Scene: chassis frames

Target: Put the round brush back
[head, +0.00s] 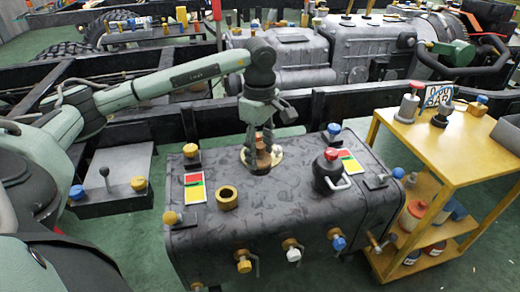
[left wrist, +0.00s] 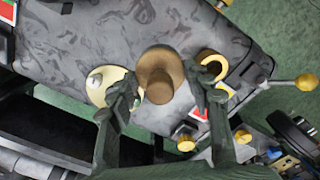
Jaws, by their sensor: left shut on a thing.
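My left gripper (head: 262,148) points down over the grey patterned tank top and is shut on a brown round piece, which I take for the round brush (head: 263,160). In the left wrist view the brush (left wrist: 158,76) is a brown knob with a wide collar, between the fingertips of the gripper (left wrist: 162,95). A cream disc (left wrist: 101,86) lies beside it, partly hidden by a finger. I cannot tell whether the brush touches the tank. A brass-coloured open ring (head: 227,198) stands to the left front; it also shows in the left wrist view (left wrist: 212,64).
The tank (head: 290,210) has a red-topped dark canister (head: 331,170), several coloured knobs and label plates on it. A yellow cart (head: 450,150) stands right, with cans and a number plate. Black frame rails run behind the tank.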

